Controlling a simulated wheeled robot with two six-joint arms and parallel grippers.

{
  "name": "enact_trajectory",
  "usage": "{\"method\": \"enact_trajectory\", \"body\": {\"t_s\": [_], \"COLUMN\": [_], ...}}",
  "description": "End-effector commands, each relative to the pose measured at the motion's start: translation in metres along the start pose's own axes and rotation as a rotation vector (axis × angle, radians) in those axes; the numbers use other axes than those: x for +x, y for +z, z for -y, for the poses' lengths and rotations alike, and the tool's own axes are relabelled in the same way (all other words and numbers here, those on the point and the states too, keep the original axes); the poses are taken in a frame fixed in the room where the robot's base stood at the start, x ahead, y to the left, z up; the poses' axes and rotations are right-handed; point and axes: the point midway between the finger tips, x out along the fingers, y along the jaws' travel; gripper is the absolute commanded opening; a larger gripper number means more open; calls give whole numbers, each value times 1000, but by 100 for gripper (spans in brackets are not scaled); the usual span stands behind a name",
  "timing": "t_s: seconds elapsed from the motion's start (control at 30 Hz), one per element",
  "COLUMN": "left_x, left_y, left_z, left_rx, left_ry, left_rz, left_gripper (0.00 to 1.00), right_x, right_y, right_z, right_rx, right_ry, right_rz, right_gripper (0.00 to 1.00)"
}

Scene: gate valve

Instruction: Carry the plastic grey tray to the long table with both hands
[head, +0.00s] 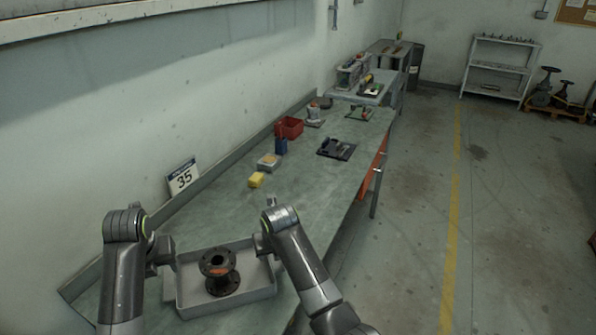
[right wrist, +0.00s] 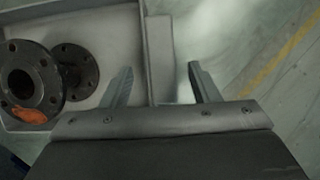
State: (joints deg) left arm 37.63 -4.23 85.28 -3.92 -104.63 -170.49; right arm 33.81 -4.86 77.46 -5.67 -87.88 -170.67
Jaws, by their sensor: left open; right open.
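The grey tray (head: 250,293) lies at the near end of the long grey-green table (head: 215,217). A dark flanged valve part (head: 219,272) with an orange-brown patch stands in it; it also shows in the right wrist view (right wrist: 50,75). My left gripper (head: 168,268) is open at the tray's left wall; its fingertips are hard to make out. My right gripper (head: 264,248) is open at the right wall. In the right wrist view, its two fingers (right wrist: 160,85) are apart, with the tray's wall (right wrist: 158,45) between them, one finger inside the tray.
A yellow block (head: 256,180), a small container (head: 268,161), a blue item (head: 281,146), a red bin (head: 290,127) and a black mat with tools (head: 337,149) lie farther along the table. A sign reading 35 (head: 182,179) leans by the wall.

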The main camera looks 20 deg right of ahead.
Motion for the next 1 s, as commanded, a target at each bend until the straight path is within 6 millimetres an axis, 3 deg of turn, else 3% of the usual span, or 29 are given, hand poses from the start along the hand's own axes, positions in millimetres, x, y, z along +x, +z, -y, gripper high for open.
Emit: {"method": "enact_trajectory", "body": {"t_s": [0.2, 0.4, 0.6, 1.0], "left_x": [0, 0, 0, 0], "left_y": [0, 0, 0, 0], "left_z": [0, 0, 0, 0], "left_rx": [0, 0, 0, 0], "left_ry": [0, 0, 0, 0], "left_rz": [0, 0, 0, 0], "left_gripper": [55, 55, 55, 55], "right_x": [-39, -66, -76, -76], "right_y": [0, 0, 0, 0], "right_z": [0, 0, 0, 0], "right_rx": [-1, -1, 0, -1], "right_ry": [1, 1, 0, 0], "right_rz": [4, 2, 0, -1], "right_gripper": [55, 55, 55, 55]}}
